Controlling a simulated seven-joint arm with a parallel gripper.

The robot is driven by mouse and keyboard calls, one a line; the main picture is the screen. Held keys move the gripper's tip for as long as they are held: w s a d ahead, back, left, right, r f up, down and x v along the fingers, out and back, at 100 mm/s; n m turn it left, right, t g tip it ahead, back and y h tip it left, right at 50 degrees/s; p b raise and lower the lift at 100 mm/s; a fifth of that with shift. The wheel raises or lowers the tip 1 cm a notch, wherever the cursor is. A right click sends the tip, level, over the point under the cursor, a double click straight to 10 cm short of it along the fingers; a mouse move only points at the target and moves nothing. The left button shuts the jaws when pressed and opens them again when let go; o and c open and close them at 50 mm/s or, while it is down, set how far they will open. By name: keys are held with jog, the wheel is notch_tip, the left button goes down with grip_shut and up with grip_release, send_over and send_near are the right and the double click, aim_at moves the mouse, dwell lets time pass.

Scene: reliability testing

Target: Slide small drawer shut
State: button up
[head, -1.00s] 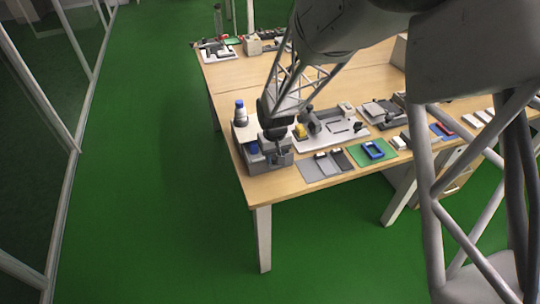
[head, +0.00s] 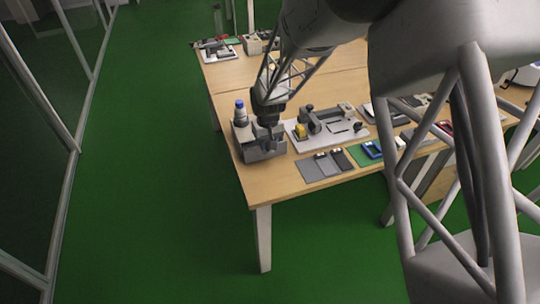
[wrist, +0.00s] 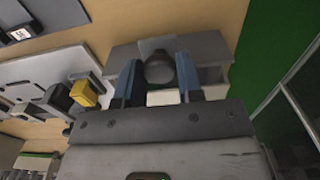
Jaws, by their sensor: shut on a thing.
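The small grey drawer unit (head: 246,153) stands at the near left corner of the wooden table. My gripper (head: 267,131) is at its front side and hides part of the drawer. In the wrist view my gripper (wrist: 159,82) has its two blue-grey fingers on either side of a round dark grey knob (wrist: 160,68), closed on it. The grey body of the unit (wrist: 209,48) shows behind the fingers. I cannot tell whether a gap is left at the drawer front.
A white bottle with a blue cap (head: 240,112) stands on the unit. A white tray with a device and a yellow part (head: 301,131) lies to the right. Green floor is clear to the left.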

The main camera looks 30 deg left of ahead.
jog(key=shift+w+a, duration=1.4)
jog(key=shift+a, duration=0.05)
jog(key=shift+w, duration=0.1)
jog(key=o, duration=0.5)
jog(key=shift+r, duration=0.1)
jog(key=shift+r, duration=2.4)
jog(key=shift+d+r, duration=0.1)
